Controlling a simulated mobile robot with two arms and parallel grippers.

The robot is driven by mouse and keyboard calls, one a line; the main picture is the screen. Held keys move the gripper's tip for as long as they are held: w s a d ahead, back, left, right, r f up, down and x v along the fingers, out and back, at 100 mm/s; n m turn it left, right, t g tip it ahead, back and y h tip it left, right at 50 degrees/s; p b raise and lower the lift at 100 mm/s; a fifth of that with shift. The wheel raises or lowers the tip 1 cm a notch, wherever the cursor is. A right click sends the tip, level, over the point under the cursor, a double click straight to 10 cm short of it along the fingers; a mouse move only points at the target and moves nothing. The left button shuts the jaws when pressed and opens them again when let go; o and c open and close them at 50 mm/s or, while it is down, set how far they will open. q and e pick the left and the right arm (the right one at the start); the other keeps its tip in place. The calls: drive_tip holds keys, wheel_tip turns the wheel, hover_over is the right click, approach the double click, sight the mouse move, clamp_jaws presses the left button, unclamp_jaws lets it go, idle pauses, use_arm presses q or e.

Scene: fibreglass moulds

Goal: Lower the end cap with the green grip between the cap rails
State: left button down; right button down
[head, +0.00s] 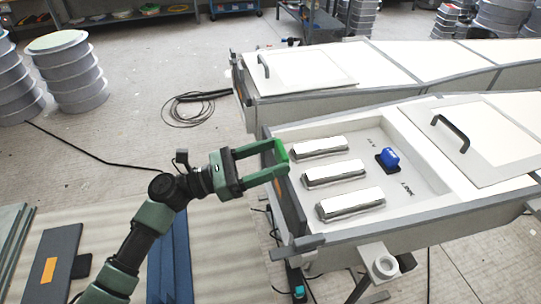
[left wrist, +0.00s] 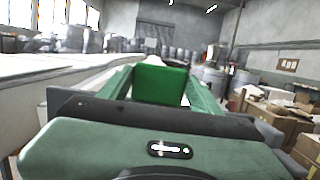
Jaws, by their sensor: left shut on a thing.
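My left gripper (head: 281,160) reaches in from the left to the near mould's open left end and is shut on the green grip (head: 282,150). The grip also shows between the fingers in the left wrist view (left wrist: 160,84). The end cap (head: 288,200) looks like a dark upright panel below the grip, across the end of the near mould (head: 440,212). The cap rails are hard to make out; a grey edge strip (head: 297,246) shows at the near corner. How deep the cap sits between the rails I cannot tell. My right gripper is not in view.
Inside the mould lie three silvery blocks (head: 343,174) and a blue-handled tool (head: 389,157). A lid with a black handle (head: 450,133) covers its right part. A second mould (head: 400,75) stands behind. A coiled cable (head: 197,108) lies on the floor.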

use_arm(q)
drive_tip(key=shift+f+b, duration=1.7)
drive_tip(key=shift+f, duration=0.6)
drive_tip(key=shift+c, duration=1.9)
unclamp_jaws()
drive_tip(key=shift+o, duration=0.7)
drive_tip(key=b+v, duration=0.1)
drive_tip(key=v, duration=0.6)
drive_tip(key=shift+a+b, duration=0.3)
drive_tip(key=shift+a, duration=0.1)
drive_tip(key=shift+s+f, duration=0.15)
drive_tip(key=shift+s, duration=0.1)
